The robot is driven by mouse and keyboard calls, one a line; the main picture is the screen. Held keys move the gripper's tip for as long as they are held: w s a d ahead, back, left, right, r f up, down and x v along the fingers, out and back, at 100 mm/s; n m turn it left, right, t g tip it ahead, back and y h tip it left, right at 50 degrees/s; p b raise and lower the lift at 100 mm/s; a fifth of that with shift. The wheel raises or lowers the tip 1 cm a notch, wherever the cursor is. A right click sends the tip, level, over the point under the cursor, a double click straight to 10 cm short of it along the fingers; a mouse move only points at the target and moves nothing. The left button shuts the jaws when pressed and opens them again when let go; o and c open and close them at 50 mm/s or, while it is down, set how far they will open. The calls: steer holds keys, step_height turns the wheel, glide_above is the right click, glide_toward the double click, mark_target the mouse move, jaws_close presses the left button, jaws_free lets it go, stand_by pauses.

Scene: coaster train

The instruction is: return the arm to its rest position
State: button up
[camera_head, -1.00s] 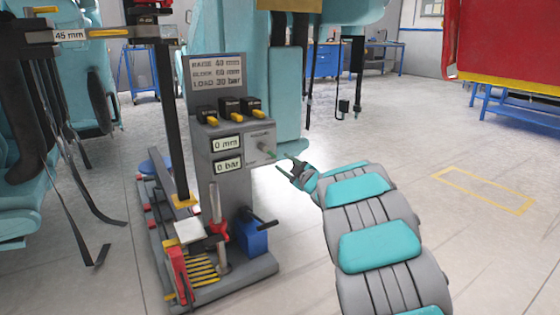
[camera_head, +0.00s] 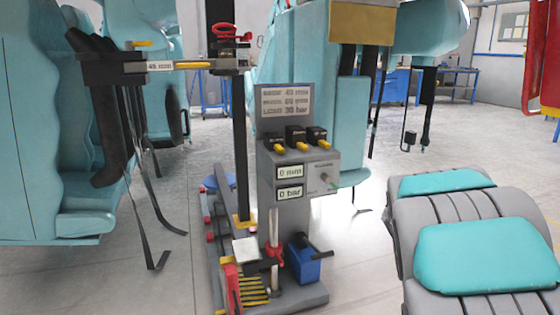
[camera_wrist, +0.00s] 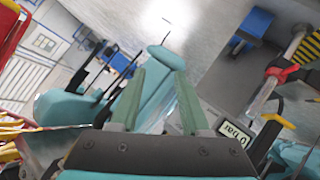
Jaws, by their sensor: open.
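My arm (camera_head: 480,257) fills the lower right of the head view, with grey segments and teal pads. My gripper is hidden behind it there. In the wrist view my gripper (camera_wrist: 159,73) shows two green fingers spread apart, with nothing held between them. The grey control box (camera_head: 268,172) of the test stand is left of my arm in the head view, with clear space between. Its displays read 0 mm and 0 bar. A display also shows at the lower right of the wrist view, beyond the right finger.
The stand's dark column (camera_head: 240,130) carries a side arm labelled 45 mm. A blue block (camera_head: 303,264) sits low on its base. Teal train seats (camera_head: 45,130) stand at the left, with straps hanging down. Open floor (camera_head: 365,235) lies between stand and arm.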

steer(key=s+a+f+m+g+y+p, duration=0.1)
steer(key=s+a+g, duration=0.3)
steer(key=s, duration=1.2)
steer(key=s+a+f+m+g+y+p, duration=0.1)
steer(key=s+a+g, duration=0.4)
steer(key=s, duration=1.1)
steer(key=s+a+f+m+g+y+p, duration=0.2)
steer(key=s+a, duration=0.5)
steer(key=s, duration=0.9)
steer(key=f+g, duration=0.1)
steer(key=g, duration=0.1)
steer(key=shift+a+g, duration=0.3)
steer(key=shift+a, duration=0.1)
steer(key=shift+w, duration=0.1)
